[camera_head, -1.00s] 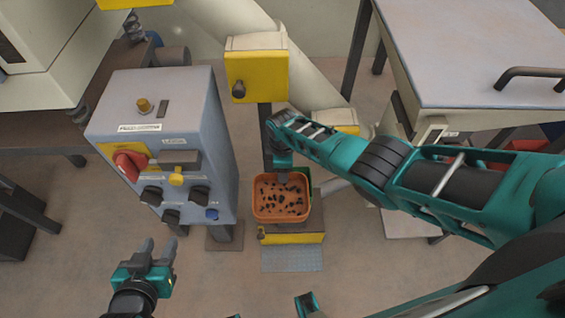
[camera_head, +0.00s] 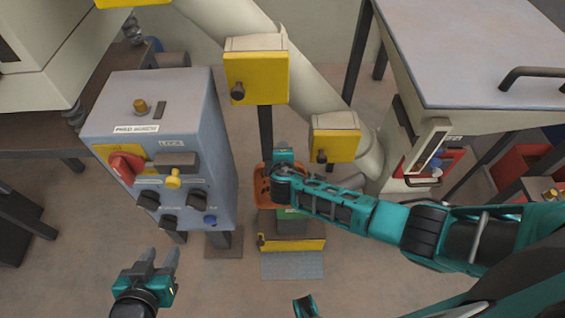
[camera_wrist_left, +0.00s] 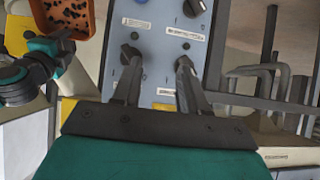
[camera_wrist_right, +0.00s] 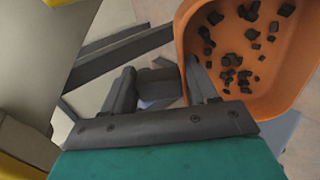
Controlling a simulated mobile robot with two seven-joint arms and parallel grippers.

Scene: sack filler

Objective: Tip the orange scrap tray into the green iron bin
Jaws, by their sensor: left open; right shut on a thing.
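The orange scrap tray (camera_head: 263,186) is at the middle of the head view, partly hidden by my right arm. In the right wrist view the tray (camera_wrist_right: 275,85) holds several dark scraps; it also shows in the left wrist view (camera_wrist_left: 85,28). My right gripper (camera_wrist_right: 163,82) is shut on the tray, at a dark grip beside its wall. Its fingertips are hidden in the head view. A green patch, apparently the green iron bin (camera_head: 292,214), shows just below the tray, mostly covered by my arm. My left gripper (camera_head: 160,258) is open and empty at lower left.
A grey control box (camera_head: 195,130) with knobs and a red switch stands left of the tray. A yellow box (camera_head: 257,76) on a post stands behind it, another (camera_head: 334,144) to the right. A pale cabinet (camera_head: 470,60) fills the upper right.

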